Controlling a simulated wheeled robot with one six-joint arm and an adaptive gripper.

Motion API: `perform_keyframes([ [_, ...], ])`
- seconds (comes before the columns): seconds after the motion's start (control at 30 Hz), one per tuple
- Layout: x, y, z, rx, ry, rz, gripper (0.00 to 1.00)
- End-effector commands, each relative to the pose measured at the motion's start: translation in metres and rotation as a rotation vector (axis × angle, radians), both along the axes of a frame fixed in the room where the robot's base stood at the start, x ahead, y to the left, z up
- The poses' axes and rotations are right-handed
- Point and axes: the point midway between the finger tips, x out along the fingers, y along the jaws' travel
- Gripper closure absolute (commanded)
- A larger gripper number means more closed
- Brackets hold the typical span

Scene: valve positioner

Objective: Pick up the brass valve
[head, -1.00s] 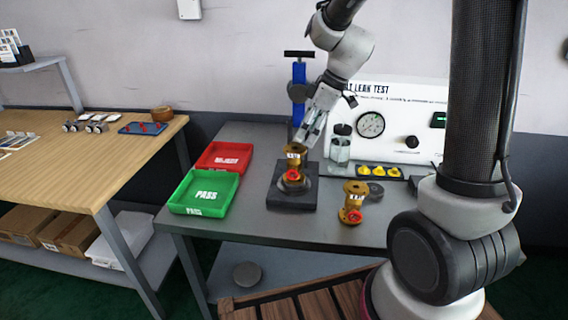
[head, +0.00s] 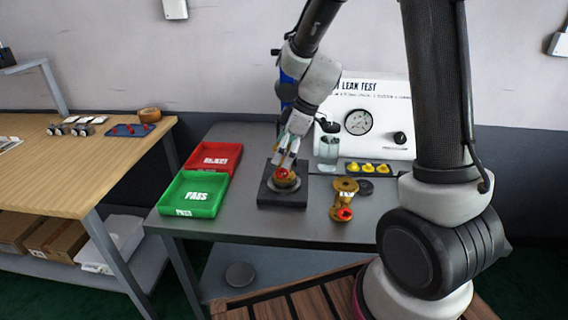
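One brass valve (head: 286,181) with a red part stands on a dark square block (head: 283,201) on the grey table. My gripper (head: 284,164) is down at this valve, with its fingers over the upper part and hiding much of it. I cannot tell whether the fingers are closed on it. A second brass valve (head: 344,187) with a red knob stands upright on the table to the right, apart from my gripper.
A green PASS tray (head: 193,213) and a red REJECT tray (head: 231,163) lie left of the block. The white leak test panel (head: 385,92) with a gauge stands behind, with several yellow pieces (head: 368,168) before it. The front table area is clear.

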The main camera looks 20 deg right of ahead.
Motion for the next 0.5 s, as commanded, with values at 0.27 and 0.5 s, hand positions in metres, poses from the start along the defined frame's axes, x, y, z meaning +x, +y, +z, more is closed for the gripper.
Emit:
perform_keyframes([
  [0.27,0.0000,-0.0003,0.0001,0.000,0.000,0.000,0.60],
  [0.5,-0.0001,-0.0003,0.0001,-0.001,0.000,0.000,1.00],
])
